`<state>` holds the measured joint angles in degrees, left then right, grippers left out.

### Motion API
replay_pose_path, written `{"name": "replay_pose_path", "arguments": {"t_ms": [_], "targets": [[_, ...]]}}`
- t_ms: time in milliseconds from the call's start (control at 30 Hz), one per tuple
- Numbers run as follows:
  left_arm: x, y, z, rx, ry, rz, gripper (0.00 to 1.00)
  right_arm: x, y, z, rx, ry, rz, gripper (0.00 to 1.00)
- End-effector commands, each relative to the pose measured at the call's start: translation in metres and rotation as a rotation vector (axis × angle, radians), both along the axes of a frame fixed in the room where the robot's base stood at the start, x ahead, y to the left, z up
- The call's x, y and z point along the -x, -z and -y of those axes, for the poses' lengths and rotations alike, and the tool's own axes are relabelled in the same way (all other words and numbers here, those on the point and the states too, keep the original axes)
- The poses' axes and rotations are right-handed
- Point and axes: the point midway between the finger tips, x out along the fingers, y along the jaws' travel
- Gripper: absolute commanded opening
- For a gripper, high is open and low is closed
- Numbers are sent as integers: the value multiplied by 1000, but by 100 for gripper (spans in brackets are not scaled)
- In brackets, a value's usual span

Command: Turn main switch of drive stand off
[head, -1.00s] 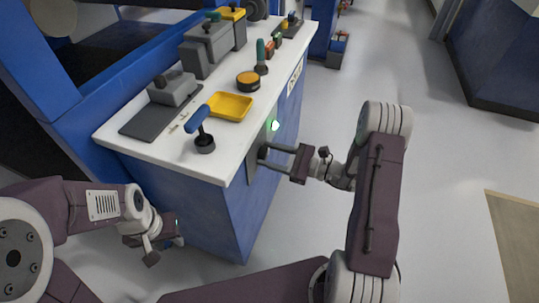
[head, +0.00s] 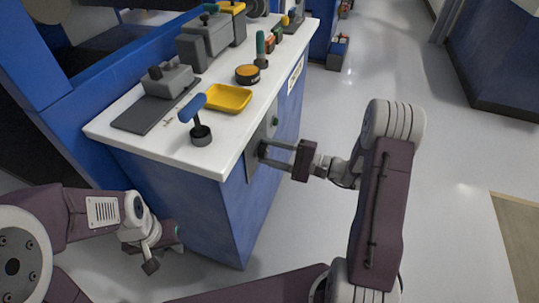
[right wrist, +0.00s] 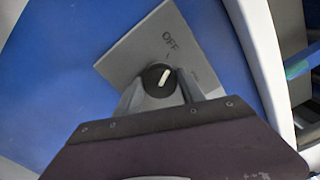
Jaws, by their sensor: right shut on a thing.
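The main switch is a round black knob with a white pointer (right wrist: 158,80) on a grey plate (right wrist: 133,52) on the drive stand's blue side. The plate also shows in the head view (head: 252,160). My right gripper (head: 265,153) is shut on the knob, one finger on each side. The small lamp (head: 275,121) above the knob is dark. My left gripper (head: 160,252) is low at the stand's left front, away from the switch; its fingers are hard to make out.
The stand's white top (head: 225,145) carries a blue-handled lever (head: 194,112), a yellow tray (head: 228,98), an orange-topped round part (head: 248,74), grey blocks and several tools. Floor to the right of my right arm is clear.

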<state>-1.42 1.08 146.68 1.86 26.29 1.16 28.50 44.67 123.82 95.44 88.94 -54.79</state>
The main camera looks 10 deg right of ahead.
Motion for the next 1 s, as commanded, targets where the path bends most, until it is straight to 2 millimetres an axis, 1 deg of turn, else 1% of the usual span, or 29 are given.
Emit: {"name": "replay_pose_path", "arguments": {"t_ms": [33,300,867,900,967,1000], "targets": [[0,5,0,0,0,0,36,0,3,0,14,0,19,6],[0,12,0,0,0,0,36,0,2,0,68,-1,97,6],[0,13,0,0,0,0,36,0,1,0,83,-1,119,6],[0,13,0,0,0,0,36,0,1,0,83,-1,119,52],[0,13,0,0,0,0,36,0,1,0,83,-1,118,68],[0,13,0,0,0,0,36,0,1,0,82,-1,118,68]]}}
